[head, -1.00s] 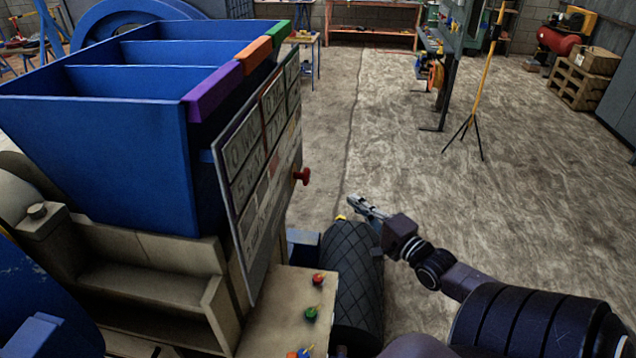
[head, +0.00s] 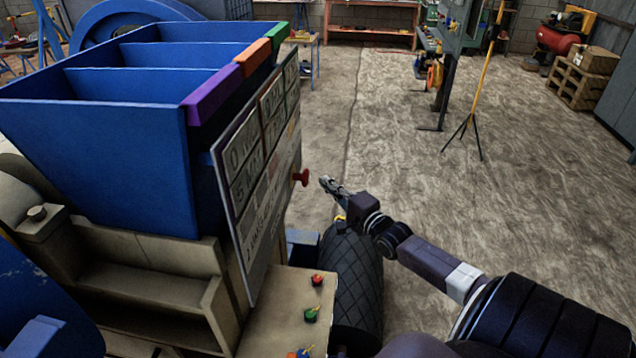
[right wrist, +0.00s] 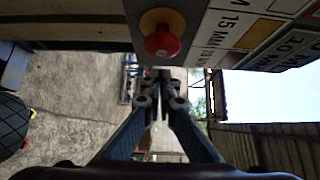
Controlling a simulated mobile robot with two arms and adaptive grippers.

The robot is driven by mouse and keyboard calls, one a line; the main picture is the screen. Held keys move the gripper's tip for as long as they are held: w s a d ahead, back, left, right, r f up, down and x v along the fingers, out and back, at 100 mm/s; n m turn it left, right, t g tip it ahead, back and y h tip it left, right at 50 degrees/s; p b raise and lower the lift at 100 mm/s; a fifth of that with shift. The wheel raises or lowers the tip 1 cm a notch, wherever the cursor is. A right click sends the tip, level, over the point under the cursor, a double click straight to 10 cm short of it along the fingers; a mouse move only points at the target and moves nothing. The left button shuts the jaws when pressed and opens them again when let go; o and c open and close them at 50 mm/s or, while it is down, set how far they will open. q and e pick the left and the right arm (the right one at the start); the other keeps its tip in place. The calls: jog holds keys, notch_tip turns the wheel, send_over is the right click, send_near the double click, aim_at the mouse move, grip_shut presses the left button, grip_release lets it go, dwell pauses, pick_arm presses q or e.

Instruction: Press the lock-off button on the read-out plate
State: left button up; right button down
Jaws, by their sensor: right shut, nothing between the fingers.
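The read-out plate (head: 262,170) stands tilted on the side of the blue bin, with rows of lettering. The red lock-off button (head: 301,177) sticks out from its right edge. In the right wrist view the button (right wrist: 161,43) is a red knob on a yellow ring, beside the plate's lettered face (right wrist: 245,35). My right gripper (head: 326,183) is just right of the button in the head view, apart from it. In the right wrist view its fingers (right wrist: 161,78) are together and empty, with the tips below the button in the picture. My left gripper is out of view.
The blue bin (head: 150,165) has open compartments with purple, orange and green end strips. A beige ledge (head: 270,325) below the plate carries small red and green knobs. A dark tyre (head: 352,285) stands under my right arm. The floor (head: 400,150) to the right is mostly clear.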

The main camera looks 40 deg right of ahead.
aim_at(301, 177)
jog(key=shift+w+a, duration=0.9)
jog(key=shift+w, duration=0.15)
